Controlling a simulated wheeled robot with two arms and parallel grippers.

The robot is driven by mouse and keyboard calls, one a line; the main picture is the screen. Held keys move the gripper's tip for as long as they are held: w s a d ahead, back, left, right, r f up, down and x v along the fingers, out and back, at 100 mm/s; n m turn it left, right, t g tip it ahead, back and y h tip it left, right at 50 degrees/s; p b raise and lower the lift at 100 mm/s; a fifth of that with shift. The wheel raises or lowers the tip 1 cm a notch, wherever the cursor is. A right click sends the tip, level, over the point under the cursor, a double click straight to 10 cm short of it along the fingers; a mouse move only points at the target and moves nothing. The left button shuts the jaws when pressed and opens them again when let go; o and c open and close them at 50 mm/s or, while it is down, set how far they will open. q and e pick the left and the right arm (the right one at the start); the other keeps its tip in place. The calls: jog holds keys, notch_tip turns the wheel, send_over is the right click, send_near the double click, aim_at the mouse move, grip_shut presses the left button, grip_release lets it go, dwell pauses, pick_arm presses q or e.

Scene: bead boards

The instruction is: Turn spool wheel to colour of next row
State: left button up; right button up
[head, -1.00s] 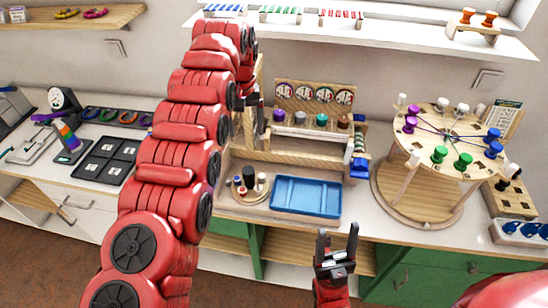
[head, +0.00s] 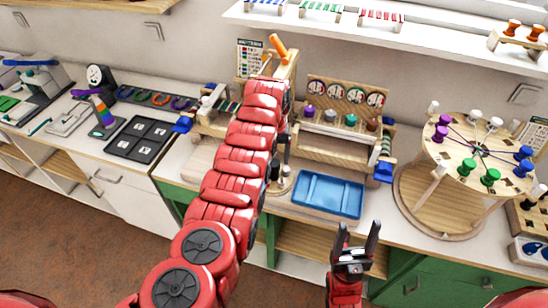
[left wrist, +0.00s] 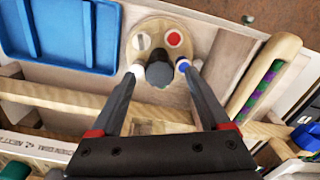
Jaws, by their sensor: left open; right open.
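The spool wheel (left wrist: 157,25) is a small round wooden disc. It shows a white spool (left wrist: 142,42), a red spool (left wrist: 173,39), a blue one at its right edge and a dark round knob (left wrist: 159,73) near the gripper. In the head view my arm hides much of the wheel (head: 281,188). My left gripper (left wrist: 157,68) is open over the wheel, its fingers on either side of the dark knob; I cannot tell whether they touch it. A card with coloured rows (head: 249,57) stands behind. My right gripper (head: 358,228) is open and empty, in front of the counter.
A blue tray (head: 328,195) lies right of the wheel. Behind it is a wooden rack with several coloured spools (head: 330,116) and dials. A large round thread stand (head: 462,165) is at the right. A black tray (head: 143,139) is at the left.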

pick_arm(q)
jog(key=shift+f, duration=1.15)
jog(key=shift+c, duration=0.3)
grip_shut()
